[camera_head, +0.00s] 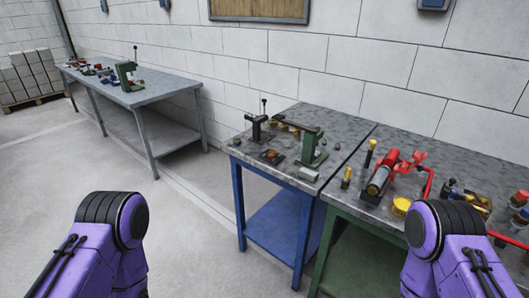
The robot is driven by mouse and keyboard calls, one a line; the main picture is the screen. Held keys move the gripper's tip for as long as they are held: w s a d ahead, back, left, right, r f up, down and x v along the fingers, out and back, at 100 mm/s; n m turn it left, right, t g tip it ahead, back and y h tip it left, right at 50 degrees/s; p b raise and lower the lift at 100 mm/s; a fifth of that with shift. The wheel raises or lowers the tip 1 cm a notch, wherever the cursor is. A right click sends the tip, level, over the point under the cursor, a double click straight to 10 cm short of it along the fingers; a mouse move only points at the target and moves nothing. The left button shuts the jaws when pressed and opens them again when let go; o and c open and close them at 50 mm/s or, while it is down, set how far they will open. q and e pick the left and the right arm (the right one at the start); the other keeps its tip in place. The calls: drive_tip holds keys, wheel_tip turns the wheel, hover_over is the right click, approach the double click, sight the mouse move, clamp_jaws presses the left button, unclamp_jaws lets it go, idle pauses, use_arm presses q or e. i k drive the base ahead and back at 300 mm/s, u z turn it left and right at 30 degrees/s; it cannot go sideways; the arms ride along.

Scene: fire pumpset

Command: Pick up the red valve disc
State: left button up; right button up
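A small reddish-orange round piece (272,154) lies on a dark square plate near the front of the blue-legged table (247,157). It may be the red valve disc, but it is too small to tell. Other red parts (521,197) sit at the right edge of the green-legged table (362,217); I cannot tell whether a disc is among them. My two purple arms show at the bottom left and bottom right, apart from the tables. Neither of my grippers shows in the view.
A green press (312,150) and a dark stand tool (257,127) stand on the blue-legged table. A red pump-like assembly (383,173) and yellow-topped bottles are on the green-legged table. A grey bench (150,93) stands back left. The floor at left is clear.

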sight(271, 153)
drive_tip(key=u, duration=0.15)
drive_tip(key=i, duration=1.35)
drive_tip(key=z, duration=0.7)
